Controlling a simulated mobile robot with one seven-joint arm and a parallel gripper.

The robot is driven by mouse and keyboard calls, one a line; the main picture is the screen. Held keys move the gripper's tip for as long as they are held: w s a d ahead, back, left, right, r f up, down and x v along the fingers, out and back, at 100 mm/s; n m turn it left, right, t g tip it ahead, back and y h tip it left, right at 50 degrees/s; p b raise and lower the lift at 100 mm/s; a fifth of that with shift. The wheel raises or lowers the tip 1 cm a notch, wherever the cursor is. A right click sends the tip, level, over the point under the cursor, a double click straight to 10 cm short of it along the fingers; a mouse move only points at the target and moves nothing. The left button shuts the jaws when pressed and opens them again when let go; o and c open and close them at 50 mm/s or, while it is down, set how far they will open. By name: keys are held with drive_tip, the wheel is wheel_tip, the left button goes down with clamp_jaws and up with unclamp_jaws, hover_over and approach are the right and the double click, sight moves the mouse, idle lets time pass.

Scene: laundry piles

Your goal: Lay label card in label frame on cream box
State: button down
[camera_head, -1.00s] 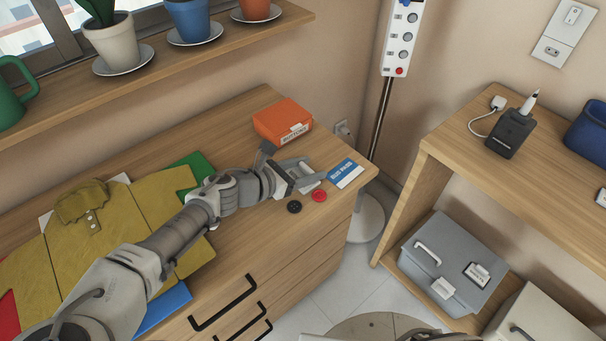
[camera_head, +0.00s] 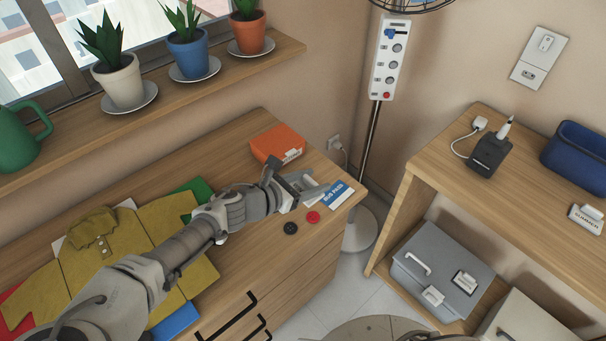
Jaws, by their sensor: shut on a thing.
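My gripper (camera_head: 317,189) is over the right end of the wooden dresser. Its jaws are shut on a pale, flat thing that looks like the label card (camera_head: 311,200); the fingers hide much of it, and no print on it can be read. The cream box (camera_head: 548,328) stands at the bottom right, cut off by the picture edge, with a dark handle on it. Its label frame cannot be made out.
A blue and white card (camera_head: 341,194), a red button (camera_head: 313,217) and a black button (camera_head: 290,228) lie near my gripper. An orange box (camera_head: 277,143) stands behind. A grey box (camera_head: 440,275) sits beside the cream box, under the wooden shelf (camera_head: 480,180).

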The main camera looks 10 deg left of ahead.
drive_tip(key=s+d+r+p, duration=0.2)
drive_tip(key=d+r+p, duration=0.45)
drive_tip(key=d, duration=0.25)
drive_tip(key=w+d+r+n+t+y, duration=0.3)
drive_tip(key=w+d+n+y, duration=0.5)
drive_tip(key=w, duration=0.3)
drive_tip(key=shift+w+d+r+y, duration=0.3)
drive_tip(key=shift+d+r+y, duration=0.05)
drive_tip(key=shift+d+y, duration=0.25)
drive_tip(key=shift+s, duration=0.15)
